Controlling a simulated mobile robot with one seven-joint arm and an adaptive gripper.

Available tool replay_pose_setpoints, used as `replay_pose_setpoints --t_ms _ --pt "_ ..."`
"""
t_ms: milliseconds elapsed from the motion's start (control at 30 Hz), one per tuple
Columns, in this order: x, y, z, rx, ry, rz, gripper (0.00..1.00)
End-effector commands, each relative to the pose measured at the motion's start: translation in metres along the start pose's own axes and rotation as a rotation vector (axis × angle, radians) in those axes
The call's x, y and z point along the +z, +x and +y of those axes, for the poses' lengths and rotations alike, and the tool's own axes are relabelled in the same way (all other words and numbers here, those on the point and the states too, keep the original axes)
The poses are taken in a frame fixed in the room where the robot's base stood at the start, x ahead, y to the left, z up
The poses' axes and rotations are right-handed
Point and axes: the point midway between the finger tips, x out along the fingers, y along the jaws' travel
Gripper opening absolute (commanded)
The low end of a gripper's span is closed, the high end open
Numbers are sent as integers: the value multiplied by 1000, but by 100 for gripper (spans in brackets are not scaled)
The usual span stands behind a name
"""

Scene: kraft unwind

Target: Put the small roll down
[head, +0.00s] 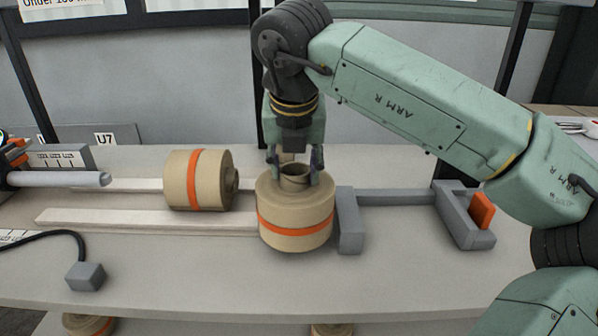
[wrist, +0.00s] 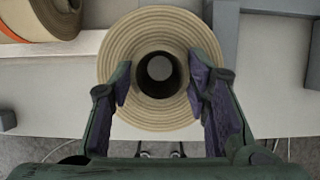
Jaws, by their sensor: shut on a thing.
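The small roll (head: 295,222) is a tan kraft roll with an orange band. It is upright, its core opening facing up, over the front pale rail at the bench's middle. My gripper (head: 294,178) comes down from above and is shut on the raised core at its top. In the wrist view my gripper (wrist: 158,85) has a finger on each side of the core hole, and the roll's wound end face (wrist: 150,28) shows around it. I cannot tell whether its underside touches the rail or bench.
A second banded roll (head: 198,180) lies on its side to the left, on the rails (head: 130,217). A grey bracket (head: 350,222) stands close to the right of the held roll. A grey block with an orange piece (head: 482,210) is farther right.

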Motion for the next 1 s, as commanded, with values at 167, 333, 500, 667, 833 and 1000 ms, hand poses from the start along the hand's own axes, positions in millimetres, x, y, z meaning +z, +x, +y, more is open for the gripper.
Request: replay_pose_setpoints --t_ms 167,333,500,667,833,1000 --pt "6 2 -3 0 1 -3 10" --pt "15 5 -7 1 2 -3 10" --pt "10 18 -7 1 0 -2 10" --pt "5 29 -7 0 0 -2 10" --pt "1 38 -7 0 1 -4 10" --pt "1 39 -7 0 1 -4 10"
